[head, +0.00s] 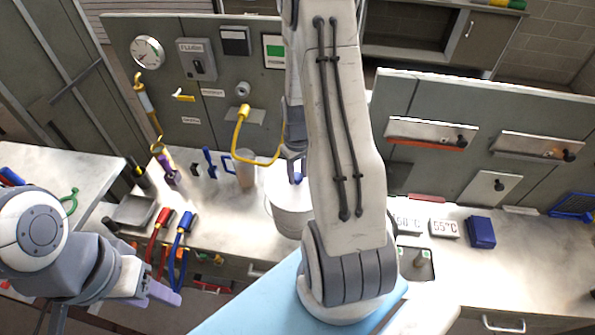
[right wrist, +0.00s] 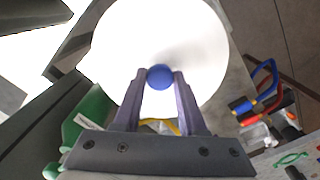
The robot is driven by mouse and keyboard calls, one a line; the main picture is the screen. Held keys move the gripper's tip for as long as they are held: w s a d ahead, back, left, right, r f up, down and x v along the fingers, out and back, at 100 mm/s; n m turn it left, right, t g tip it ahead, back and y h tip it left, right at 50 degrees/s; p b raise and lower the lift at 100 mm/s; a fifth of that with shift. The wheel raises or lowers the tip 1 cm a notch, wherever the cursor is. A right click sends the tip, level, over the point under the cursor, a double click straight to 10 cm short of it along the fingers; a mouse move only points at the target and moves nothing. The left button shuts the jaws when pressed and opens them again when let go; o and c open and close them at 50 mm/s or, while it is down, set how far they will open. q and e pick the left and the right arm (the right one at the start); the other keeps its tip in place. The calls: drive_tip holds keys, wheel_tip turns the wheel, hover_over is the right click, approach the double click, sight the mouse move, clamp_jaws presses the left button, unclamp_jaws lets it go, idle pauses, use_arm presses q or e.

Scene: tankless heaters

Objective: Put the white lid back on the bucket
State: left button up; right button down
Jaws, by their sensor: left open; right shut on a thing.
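The white lid (right wrist: 205,50) fills the upper middle of the right wrist view, with its blue knob (right wrist: 160,77) between the fingertips of my right gripper (right wrist: 160,80). My right gripper is shut on this knob. In the head view the blue knob (head: 297,179) shows beside my right arm, above the pale bucket (head: 289,222) on the counter. My arm hides the right part of the bucket and lid. I cannot tell whether the lid rests on the rim or hangs just above it. My left gripper (head: 165,292) is open and empty at the lower left, in front of the counter.
A yellow hose (head: 255,155) hangs behind. A blue box (head: 481,232) sits on the right.

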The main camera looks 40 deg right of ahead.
drive_tip(key=shift+f, duration=0.55)
drive_tip(key=shift+c, duration=1.9)
unclamp_jaws()
drive_tip(key=shift+r, duration=0.1)
drive_tip(key=shift+r+b, duration=0.35)
drive_tip(key=shift+r, duration=0.05)
wheel_tip(320, 180, up, 10)
drive_tip(key=b, duration=0.1)
drive_tip(key=shift+f+b, duration=0.2)
drive_tip(key=shift+b, duration=0.15)
